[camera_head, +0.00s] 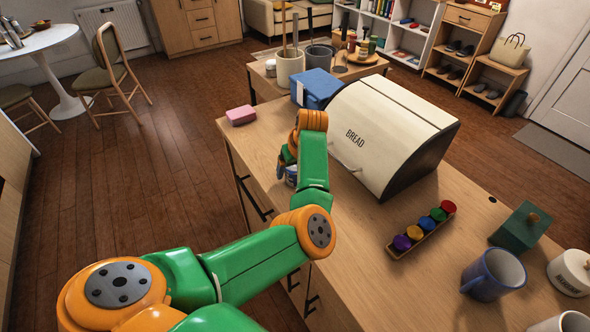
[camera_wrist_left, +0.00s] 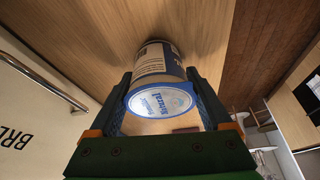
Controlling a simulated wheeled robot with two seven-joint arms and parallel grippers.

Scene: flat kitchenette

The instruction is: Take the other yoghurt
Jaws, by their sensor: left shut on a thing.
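The yoghurt pot (camera_wrist_left: 160,80) is white and blue with a light blue foil lid reading "Natural". In the left wrist view it is between the two fingers of my left gripper (camera_wrist_left: 162,108), which is shut on it. The pot's far end is at the wooden counter; I cannot tell if it touches. In the head view my left gripper (camera_head: 286,168) is in front of the bread bin, and only a small part of the pot (camera_head: 291,176) shows beneath my arm. My right gripper is not in view.
The cream bread bin (camera_head: 375,130) stands just right of my left gripper. A pink block (camera_head: 241,115) and a blue box (camera_head: 318,88) are behind. A rack of coloured lids (camera_head: 421,231), a blue mug (camera_head: 493,275) and a green box (camera_head: 520,228) stand at the right. The counter edge is close at left.

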